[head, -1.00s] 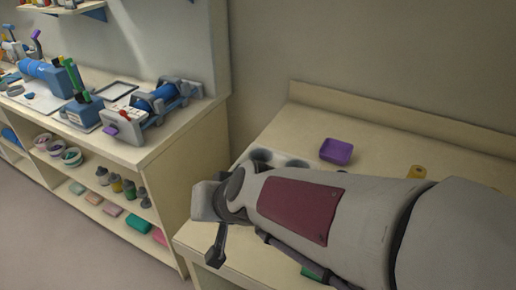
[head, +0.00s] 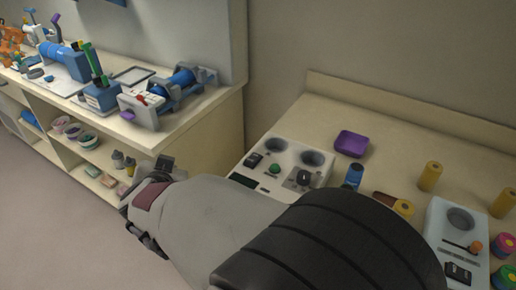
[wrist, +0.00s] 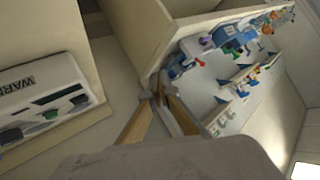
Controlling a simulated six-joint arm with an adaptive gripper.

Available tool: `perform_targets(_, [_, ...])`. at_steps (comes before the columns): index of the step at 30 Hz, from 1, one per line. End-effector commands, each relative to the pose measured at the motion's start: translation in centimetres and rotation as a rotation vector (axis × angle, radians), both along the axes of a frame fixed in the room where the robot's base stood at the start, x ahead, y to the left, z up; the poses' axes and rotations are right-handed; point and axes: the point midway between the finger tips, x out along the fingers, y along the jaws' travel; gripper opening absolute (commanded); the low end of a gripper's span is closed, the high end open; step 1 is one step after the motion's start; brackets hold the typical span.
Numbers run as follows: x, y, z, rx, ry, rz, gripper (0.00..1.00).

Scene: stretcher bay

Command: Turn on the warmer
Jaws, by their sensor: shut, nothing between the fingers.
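The warmer (head: 262,185) is a white box on the right-hand bench. In the wrist view the warmer (wrist: 40,78) is at the left edge, with the letters "WAR" showing. I cannot tell whether it is on. My gripper (wrist: 158,92) is shut and empty, over the gap beside the bench and apart from the warmer. In the head view the gripper's end is left of the warmer, partly hidden.
A purple tray (head: 352,143), a blue bottle (head: 353,175) and yellow rolls (head: 430,176) stand right of the warmer. A second white device (head: 455,225) is farther right. A shelf unit (head: 195,125) with blue devices stands at the left. Open floor lies before it.

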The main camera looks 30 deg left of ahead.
Motion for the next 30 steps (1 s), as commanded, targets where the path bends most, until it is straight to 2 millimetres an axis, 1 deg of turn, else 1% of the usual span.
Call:
perform_targets(4, [1.1, -0.3, -0.3, -0.018, -0.043, -0.092, 0.0])
perform_targets(8, [2.6, -1.4, -0.3, -0.042, -0.079, -0.185, 0.0])
perform_targets(12, [4.3, -3.4, 0.2, -0.075, -0.114, -0.293, 0.0])
perform_targets(14, [4.9, -4.3, 0.6, -0.09, -0.128, -0.336, 0.0])
perform_targets(18, [6.1, -6.7, 1.6, -0.135, -0.158, -0.439, 0.0])
perform_targets(24, [6.8, -10.1, 2.3, -0.224, -0.195, -0.545, 0.0])
perform_targets(27, [6.9, -11.3, 2.6, -0.264, -0.216, -0.571, 0.0])
perform_targets(30, [7.1, -11.9, 2.9, -0.295, -0.238, -0.579, 0.0])
